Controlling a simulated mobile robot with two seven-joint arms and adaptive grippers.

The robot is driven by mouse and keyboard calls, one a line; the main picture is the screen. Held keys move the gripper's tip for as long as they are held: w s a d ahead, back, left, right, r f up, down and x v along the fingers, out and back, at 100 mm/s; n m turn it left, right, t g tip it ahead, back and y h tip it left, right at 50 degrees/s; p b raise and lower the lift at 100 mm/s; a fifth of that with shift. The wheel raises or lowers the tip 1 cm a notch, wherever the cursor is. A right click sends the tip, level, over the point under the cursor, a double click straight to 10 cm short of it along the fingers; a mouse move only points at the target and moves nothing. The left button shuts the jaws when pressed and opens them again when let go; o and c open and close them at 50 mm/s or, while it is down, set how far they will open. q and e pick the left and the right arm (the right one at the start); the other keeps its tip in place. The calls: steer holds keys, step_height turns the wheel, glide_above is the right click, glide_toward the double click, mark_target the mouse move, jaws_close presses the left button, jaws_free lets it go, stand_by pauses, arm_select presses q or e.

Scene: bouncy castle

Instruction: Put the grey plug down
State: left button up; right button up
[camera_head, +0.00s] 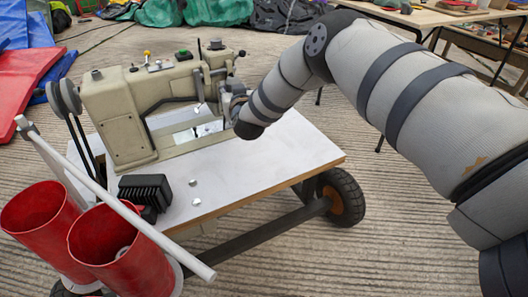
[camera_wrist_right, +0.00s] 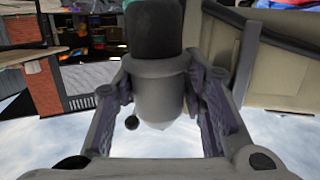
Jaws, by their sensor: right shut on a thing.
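My right gripper (camera_head: 226,90) is beside the right end of the beige sewing machine (camera_head: 118,118), above the white tabletop of the cart; my forearm partly hides it. In the right wrist view, its two fingers (camera_wrist_right: 160,85) close on a grey, rounded plug (camera_wrist_right: 158,96) with a dark upper part (camera_wrist_right: 153,30). The plug is hard to make out in the head view. The wrist view does not clearly show whether it touches anything beyond the fingers. My left gripper is not in view.
The white tabletop (camera_head: 250,165) has clear room at its front right. A cart wheel (camera_head: 340,197) is at right.

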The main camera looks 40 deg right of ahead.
steer(key=shift+w+d+f+m+g+h+b, duration=0.3)
steer(key=shift+f+m+g+h, duration=0.05)
steer(key=shift+f+h, duration=0.1)
steer(key=shift+w+d+f+m+g+h+b, duration=0.25)
steer(key=shift+w+f+m+g+h+b, duration=0.1)
steer(key=shift+f+h, duration=0.1)
steer(key=s+a+f+p, duration=0.2)
steer(key=s+f, duration=0.2)
steer(key=s, duration=0.5)
steer(key=b, duration=0.1)
glide_above(257, 167)
step_height(257, 167, down, 5)
steer(key=shift+w+r, duration=0.1)
steer(key=f+b, duration=0.1)
steer(key=f, duration=0.3)
steer(key=shift+s+b, duration=0.2)
steer(key=shift+b, duration=0.15)
steer(key=shift+r, duration=0.2)
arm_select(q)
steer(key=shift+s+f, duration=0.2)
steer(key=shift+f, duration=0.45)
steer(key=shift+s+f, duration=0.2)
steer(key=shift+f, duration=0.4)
arm_select(e)
steer(key=shift+f, duration=0.1)
steer(key=o, duration=1.3)
steer(key=shift+c, duration=0.2)
